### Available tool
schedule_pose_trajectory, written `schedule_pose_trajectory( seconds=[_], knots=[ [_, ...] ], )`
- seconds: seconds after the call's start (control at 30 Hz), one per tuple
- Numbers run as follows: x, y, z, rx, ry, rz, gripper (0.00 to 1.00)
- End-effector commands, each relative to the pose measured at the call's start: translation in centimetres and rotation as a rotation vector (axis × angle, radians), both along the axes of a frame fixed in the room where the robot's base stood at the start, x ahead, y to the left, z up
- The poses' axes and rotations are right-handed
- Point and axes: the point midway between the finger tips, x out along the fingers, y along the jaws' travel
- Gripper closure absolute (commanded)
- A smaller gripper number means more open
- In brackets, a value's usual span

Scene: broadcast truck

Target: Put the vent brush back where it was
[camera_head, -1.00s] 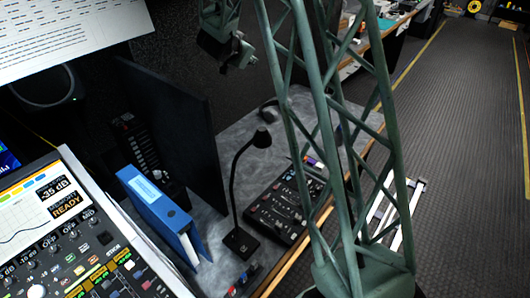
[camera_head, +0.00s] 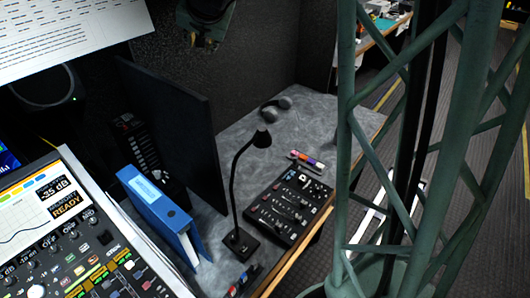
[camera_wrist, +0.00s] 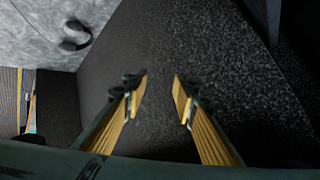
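I cannot make out a vent brush for certain in either view. My gripper (camera_wrist: 158,95) is open in the wrist view, with its two yellow-sided fingers apart and nothing between them. Dark wall or panel surface shows behind the fingers. In the head view only part of my arm's end shows at the top edge, and the fingertips are not clear there. A small group of orange, purple and red items (camera_head: 306,160) lies on the desk behind the mixer, too small to identify.
The grey desk (camera_head: 240,130) holds black headphones (camera_head: 275,107), also in the wrist view (camera_wrist: 76,36), a gooseneck lamp or microphone (camera_head: 233,190), a small mixer (camera_head: 290,206) and a blue binder (camera_head: 160,213). A dark upright panel (camera_head: 180,120) stands left. Desk around the headphones is clear.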

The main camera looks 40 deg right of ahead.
Motion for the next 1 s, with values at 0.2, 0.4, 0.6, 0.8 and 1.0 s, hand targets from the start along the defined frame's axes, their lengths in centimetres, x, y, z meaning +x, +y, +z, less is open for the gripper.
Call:
schedule_pose_trajectory(
  seconds=[0.2, 0.4, 0.6, 0.8, 1.0],
  knots=[
    [-4.2, 4.0, 1.9, 0.003, 0.038, 0.106, 0.74],
    [-8.5, 7.3, 3.1, -0.001, 0.082, 0.198, 0.74],
    [-13.2, 10.0, 4.0, -0.013, 0.127, 0.283, 0.74],
    [-18.1, 12.0, 4.4, -0.030, 0.178, 0.357, 0.74],
    [-23.3, 13.5, 4.4, -0.051, 0.234, 0.423, 0.74]
  ],
)
